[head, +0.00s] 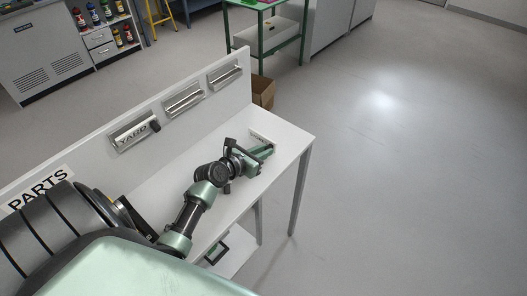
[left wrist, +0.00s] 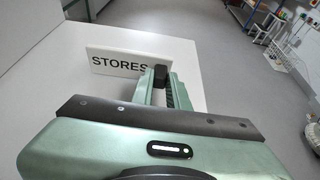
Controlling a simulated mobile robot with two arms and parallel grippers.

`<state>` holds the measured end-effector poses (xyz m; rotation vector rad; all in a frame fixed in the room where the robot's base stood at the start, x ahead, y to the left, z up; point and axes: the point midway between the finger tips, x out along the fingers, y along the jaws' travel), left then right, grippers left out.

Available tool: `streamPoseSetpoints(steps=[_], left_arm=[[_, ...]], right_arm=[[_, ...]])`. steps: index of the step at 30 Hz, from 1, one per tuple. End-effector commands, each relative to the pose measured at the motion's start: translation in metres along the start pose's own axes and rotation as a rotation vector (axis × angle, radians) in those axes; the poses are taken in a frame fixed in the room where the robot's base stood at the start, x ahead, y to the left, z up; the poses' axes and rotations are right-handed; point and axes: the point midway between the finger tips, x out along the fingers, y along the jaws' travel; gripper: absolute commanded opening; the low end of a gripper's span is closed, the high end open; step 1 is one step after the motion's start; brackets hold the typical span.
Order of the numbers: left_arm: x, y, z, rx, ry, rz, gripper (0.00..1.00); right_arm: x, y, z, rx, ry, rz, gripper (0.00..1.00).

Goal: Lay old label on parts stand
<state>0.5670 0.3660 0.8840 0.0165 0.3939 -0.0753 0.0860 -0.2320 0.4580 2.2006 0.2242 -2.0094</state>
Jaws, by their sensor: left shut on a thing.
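The old label is a white plate reading STORES (left wrist: 118,63); it also shows in the head view (head: 261,137), small, near the right end of the white parts stand (head: 284,137). My left gripper (head: 266,150) is shut on the right end of the label, with the fingers (left wrist: 161,76) at its edge in the left wrist view. The label is at or just above the stand's top; I cannot tell whether it touches. The stand bears a PARTS sign (head: 38,188) on its back panel. My right gripper is not in view.
The back panel carries several metal holders. The nearest holds a YARD label (head: 133,135) with a dark knob (head: 155,126); the middle (head: 184,98) and far (head: 225,75) ones show no lettering. A cardboard box (head: 263,91) stands behind the stand. Floor at right is clear.

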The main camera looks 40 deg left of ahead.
Motion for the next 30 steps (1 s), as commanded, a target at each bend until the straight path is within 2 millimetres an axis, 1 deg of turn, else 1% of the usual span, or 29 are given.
streamPoseSetpoints(steps=[4, 5, 6, 7, 17, 18, 20, 23, 30], left_arm=[[0.002, 0.000, -0.003, -0.001, 0.000, 0.000, 0.00], [0.001, 0.000, -0.003, -0.001, 0.000, 0.000, 0.21], [0.001, 0.000, -0.003, -0.001, 0.000, 0.000, 0.32], [0.001, 0.000, -0.003, -0.001, 0.000, 0.000, 0.37], [0.000, 0.000, -0.001, 0.000, 0.000, 0.000, 0.37], [-0.001, 0.000, 0.002, 0.001, 0.000, 0.000, 0.37], [-0.006, 0.000, -0.001, -0.001, 0.002, -0.001, 0.37], [-0.023, 0.000, -0.001, 0.000, 0.001, 0.000, 0.37], [-0.075, 0.000, -0.002, 0.000, 0.002, 0.000, 0.37]], right_arm=[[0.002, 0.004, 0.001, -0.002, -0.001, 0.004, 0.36], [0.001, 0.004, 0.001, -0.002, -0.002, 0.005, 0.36], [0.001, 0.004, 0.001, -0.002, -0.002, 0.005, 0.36], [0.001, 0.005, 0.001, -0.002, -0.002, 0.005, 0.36], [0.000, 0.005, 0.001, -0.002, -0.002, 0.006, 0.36], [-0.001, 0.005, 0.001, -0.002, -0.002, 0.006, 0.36], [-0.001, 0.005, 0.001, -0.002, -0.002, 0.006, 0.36], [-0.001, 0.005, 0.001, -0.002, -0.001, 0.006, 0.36], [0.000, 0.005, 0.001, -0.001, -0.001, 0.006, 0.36]])
